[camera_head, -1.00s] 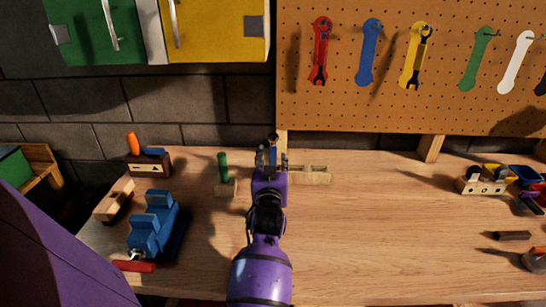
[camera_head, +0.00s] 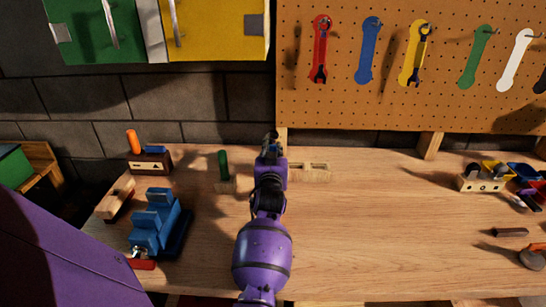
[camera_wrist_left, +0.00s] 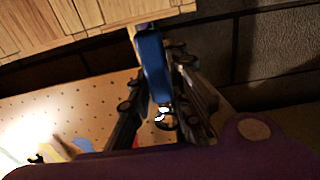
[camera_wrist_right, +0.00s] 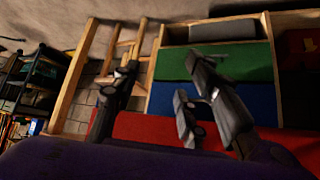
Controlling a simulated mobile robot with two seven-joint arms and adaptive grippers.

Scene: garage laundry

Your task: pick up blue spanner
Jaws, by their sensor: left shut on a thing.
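My left gripper (camera_head: 270,146) is over the back of the workbench, beside the wooden rack, and its arm hides part of what is below. In the left wrist view, it is shut on a blue spanner (camera_wrist_left: 153,62), a long blue piece between the two fingers. In the head view the spanner is mostly hidden by the gripper. A blue spanner-shaped patch (camera_head: 368,50) shows on the pegboard between the red and yellow spanners. My right gripper (camera_wrist_right: 160,90) is open and empty in the right wrist view, and does not show in the head view.
A wooden rack (camera_head: 312,173) and a green-handled tool (camera_head: 223,165) flank the gripper. A blue vise (camera_head: 156,225) stands at the left. A wooden holder (camera_head: 482,183) and small bins are at the right. The bench middle (camera_head: 380,230) is clear. The pegboard (camera_head: 340,112) rises behind.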

